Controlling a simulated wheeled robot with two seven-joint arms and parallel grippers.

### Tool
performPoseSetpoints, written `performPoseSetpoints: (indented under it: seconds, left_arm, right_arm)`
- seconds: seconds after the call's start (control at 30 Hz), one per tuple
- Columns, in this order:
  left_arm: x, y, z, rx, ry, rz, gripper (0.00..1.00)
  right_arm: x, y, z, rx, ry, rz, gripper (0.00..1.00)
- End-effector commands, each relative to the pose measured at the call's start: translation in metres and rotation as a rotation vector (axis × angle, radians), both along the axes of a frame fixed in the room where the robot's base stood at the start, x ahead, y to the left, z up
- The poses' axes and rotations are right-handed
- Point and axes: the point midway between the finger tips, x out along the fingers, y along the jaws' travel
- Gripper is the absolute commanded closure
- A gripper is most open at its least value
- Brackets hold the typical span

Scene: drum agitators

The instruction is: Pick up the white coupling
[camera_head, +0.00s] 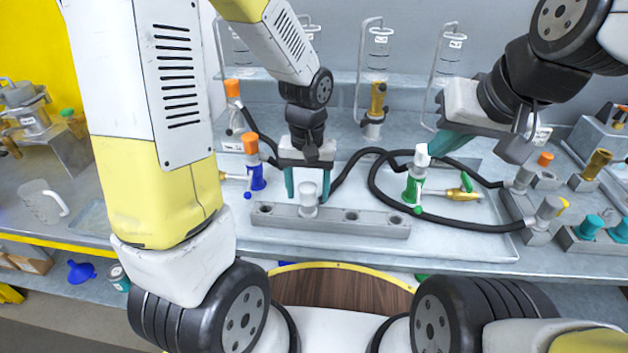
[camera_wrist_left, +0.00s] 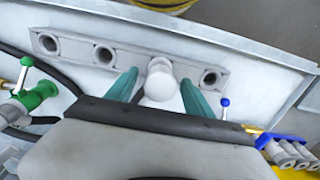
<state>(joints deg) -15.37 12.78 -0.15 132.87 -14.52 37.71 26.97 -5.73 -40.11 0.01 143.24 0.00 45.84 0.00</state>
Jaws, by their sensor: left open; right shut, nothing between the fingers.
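The white coupling (camera_head: 309,197) stands upright in a hole of the grey rack (camera_head: 375,229). It also shows in the left wrist view (camera_wrist_left: 160,85) as a rounded white piece. My left gripper (camera_head: 308,190) is open above the rack, with its teal fingers on either side of the coupling. In the left wrist view the left gripper (camera_wrist_left: 159,90) shows gaps between the fingers and the coupling. My right gripper (camera_head: 438,148) is shut and empty, close to the green valve (camera_head: 414,190) with the white top; whether they touch is unclear.
The rack's other holes look empty. A blue valve (camera_head: 255,175) with an orange cap stands left of the left gripper. Black hoses (camera_head: 377,185) loop across the tray behind the rack. Fittings (camera_head: 550,208) stand on a block at right. A clear jug (camera_head: 42,202) stands far left.

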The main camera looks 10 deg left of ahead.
Motion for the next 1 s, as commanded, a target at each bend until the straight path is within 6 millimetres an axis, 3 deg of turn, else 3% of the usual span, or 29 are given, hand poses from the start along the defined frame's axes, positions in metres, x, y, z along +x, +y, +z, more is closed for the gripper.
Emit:
performPoseSetpoints:
  seconds: [0.17, 0.43, 0.73, 1.0]
  left_arm:
    - [0.0, 0.0, -0.02, 0.0, 0.001, 0.001, 0.39]
    - [0.0, 0.0, -0.022, 0.0, -0.001, 0.001, 0.41]
    - [0.0, 0.0, -0.022, -0.001, -0.001, 0.001, 1.0]
    - [0.001, 0.0, -0.021, -0.001, -0.002, 0.001, 1.0]
  right_arm:
    - [0.0, 0.0, 0.0, 0.0, 0.0, 0.0, 1.0]
    - [0.0, 0.0, 0.0, 0.0, 0.0, 0.0, 1.0]
    - [0.0, 0.0, 0.0, 0.0, 0.0, 0.0, 1.0]
    - [0.0, 0.0, 0.0, 0.0, 0.0, 0.0, 1.0]
